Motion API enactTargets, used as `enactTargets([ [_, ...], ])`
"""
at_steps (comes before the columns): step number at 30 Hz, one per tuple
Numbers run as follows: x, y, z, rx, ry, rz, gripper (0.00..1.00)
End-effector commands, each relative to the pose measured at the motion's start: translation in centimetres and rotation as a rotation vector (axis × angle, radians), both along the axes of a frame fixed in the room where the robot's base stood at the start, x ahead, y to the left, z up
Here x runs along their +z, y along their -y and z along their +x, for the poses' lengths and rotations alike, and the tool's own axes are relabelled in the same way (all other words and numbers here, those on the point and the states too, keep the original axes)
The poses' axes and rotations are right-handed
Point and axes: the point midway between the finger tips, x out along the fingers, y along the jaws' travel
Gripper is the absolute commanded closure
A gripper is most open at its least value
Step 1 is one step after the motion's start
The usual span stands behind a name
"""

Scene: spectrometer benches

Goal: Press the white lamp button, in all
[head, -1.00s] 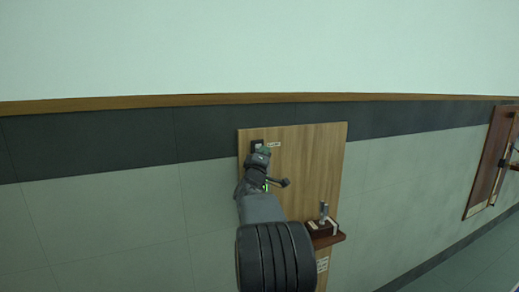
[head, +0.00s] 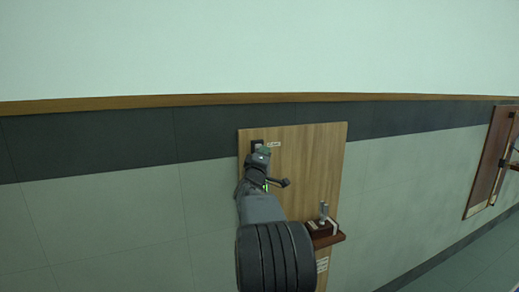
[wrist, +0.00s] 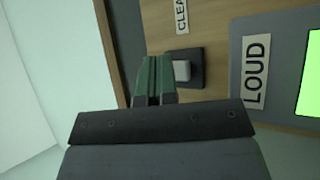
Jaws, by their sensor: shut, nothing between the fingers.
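A white square button (wrist: 182,71) sits in a dark square housing (wrist: 198,66) on a wooden panel. In the head view the dark housing (head: 256,144) is near the panel's upper left corner, partly covered by my gripper. My gripper (wrist: 153,78) is shut and empty, its green fingers together. In the wrist view the fingertips are just left of the white button and overlap the housing's left side; whether they touch it I cannot tell. In the head view my gripper (head: 263,152) is in front of the panel at the housing.
The wooden panel (head: 316,165) hangs on a tiled wall. A label starting "CLEA" (wrist: 181,16) is by the button. A grey plate with a "LOUD" label (wrist: 256,73) and a lit green screen (wrist: 312,75) is to the right. A small shelf (head: 328,240) juts out lower right.

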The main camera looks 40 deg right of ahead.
Motion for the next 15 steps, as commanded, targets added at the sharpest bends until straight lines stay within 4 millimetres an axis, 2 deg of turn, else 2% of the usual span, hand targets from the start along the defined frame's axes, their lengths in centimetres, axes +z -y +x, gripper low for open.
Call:
enactTargets([
  [15,0.03,0.24,0.62,0.0,-0.001,0.001,1.0],
])
